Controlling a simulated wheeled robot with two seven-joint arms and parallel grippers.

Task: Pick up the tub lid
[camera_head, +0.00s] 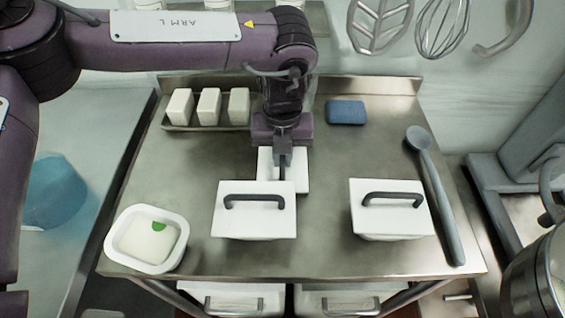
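My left gripper (284,158) points down over the back middle of the steel table. It is at a white squarish piece (297,178) behind the middle lidded tub; my gripper hides part of this piece, and I cannot tell whether it is a tub or a lid. I cannot tell whether the fingers are open or shut on it. The middle tub has a white lid (255,222) with a dark bar handle. A second white lid (390,217) with a dark handle sits on the right tub. A white tub without a lid (123,259) stands at front left, with pale contents and a green spot. My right gripper is not in view.
A tray (175,127) with three white blocks (209,107) stands at back left. A blue sponge (346,112) lies at back right. A grey ladle (438,195) lies along the right edge. Utensils hang on the wall. Bare steel lies between the two lidded tubs.

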